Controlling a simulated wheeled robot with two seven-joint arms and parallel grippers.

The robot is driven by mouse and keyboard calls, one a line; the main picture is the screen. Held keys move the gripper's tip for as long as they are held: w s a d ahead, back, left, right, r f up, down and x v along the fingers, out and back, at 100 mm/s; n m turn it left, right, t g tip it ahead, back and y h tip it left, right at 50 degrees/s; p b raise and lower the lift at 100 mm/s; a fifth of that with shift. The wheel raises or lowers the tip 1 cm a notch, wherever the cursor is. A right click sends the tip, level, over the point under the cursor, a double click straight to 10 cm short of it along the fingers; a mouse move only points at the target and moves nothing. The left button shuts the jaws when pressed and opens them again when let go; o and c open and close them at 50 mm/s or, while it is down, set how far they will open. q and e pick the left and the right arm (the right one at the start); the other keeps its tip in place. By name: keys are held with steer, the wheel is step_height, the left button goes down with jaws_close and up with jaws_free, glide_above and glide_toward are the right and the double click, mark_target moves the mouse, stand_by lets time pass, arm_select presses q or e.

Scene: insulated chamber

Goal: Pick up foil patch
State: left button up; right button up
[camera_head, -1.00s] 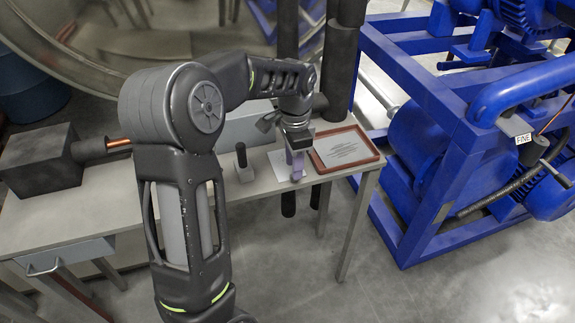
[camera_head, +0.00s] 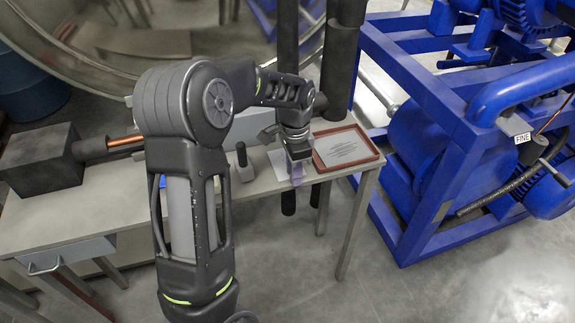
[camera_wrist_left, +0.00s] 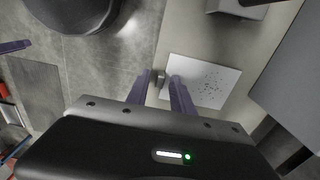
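My left gripper (camera_head: 296,176) is over the right part of the grey bench, between a white sheet (camera_head: 276,158) and a red-brown tray (camera_head: 376,156). In the left wrist view its two purple fingers (camera_wrist_left: 160,88) stand apart. A small grey piece shows between or behind them; I cannot tell whether they touch it. The white sheet, with dark specks (camera_wrist_left: 204,80), lies right of the fingers there. The tray holds a grey sheet with dark scribbles (camera_head: 341,148). I cannot tell for sure which piece is the foil patch. My right gripper is not clearly in view.
A small block with a black upright handle (camera_head: 242,165) stands left of the white sheet. A dark box with a copper rod (camera_head: 45,160) lies at the bench's left. Dark vertical pipes (camera_head: 341,65) rise behind. A blue machine frame (camera_head: 405,215) stands to the right.

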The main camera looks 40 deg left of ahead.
arm_select(q)
jaws_close()
stand_by(0.5)
step_height(320, 180, up, 10)
steer(key=shift+b, duration=0.4)
stand_by(0.5)
